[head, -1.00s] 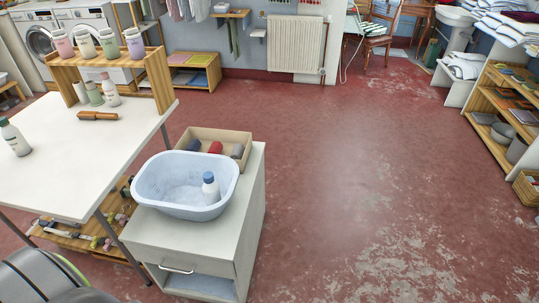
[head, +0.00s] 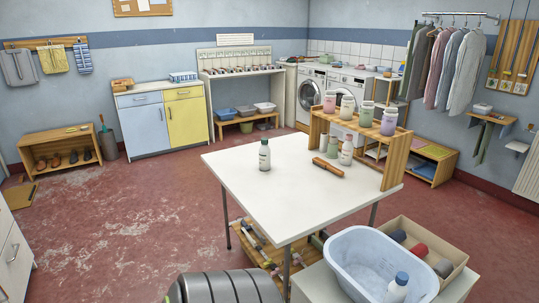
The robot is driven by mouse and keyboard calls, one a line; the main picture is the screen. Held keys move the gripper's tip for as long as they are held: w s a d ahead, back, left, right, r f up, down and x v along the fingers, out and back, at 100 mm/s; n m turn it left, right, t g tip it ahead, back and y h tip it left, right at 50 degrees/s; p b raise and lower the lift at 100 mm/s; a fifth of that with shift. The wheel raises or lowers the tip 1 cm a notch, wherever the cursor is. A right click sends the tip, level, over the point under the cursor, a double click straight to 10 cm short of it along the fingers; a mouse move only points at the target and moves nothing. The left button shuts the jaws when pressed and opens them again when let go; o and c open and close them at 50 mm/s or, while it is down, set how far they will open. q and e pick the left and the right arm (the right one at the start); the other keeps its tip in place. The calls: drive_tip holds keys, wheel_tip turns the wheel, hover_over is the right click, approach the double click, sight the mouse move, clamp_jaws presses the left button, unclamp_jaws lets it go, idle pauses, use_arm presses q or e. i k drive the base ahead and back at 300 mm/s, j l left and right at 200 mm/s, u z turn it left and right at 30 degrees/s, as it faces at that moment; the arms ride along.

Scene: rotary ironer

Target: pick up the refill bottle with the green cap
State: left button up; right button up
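A white bottle with a dark cap (head: 264,155) stands upright on the white table. Under the small wooden shelf on that table stand a pale green bottle (head: 333,147) and a white bottle with a dark cap (head: 346,151), with another bottle partly hidden beside them. A white bottle with a blue cap (head: 397,288) stands in the pale blue basin (head: 345,262). Neither of my grippers is in view.
The white table (head: 235,180) also bears a wooden-handled tool (head: 328,167) and the wooden shelf (head: 392,162) with several pastel bottles on top. A grey ribbed object (head: 228,288) is at the bottom edge. The red floor (head: 120,215) left of the table is mostly clear.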

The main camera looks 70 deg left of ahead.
sight(264, 150)
drive_tip(key=u, duration=2.4)
drive_tip(key=z, duration=0.2)
drive_tip(key=i+j+z, duration=0.7)
drive_tip(key=j+z, duration=0.25)
drive_tip(key=l, duration=0.1)
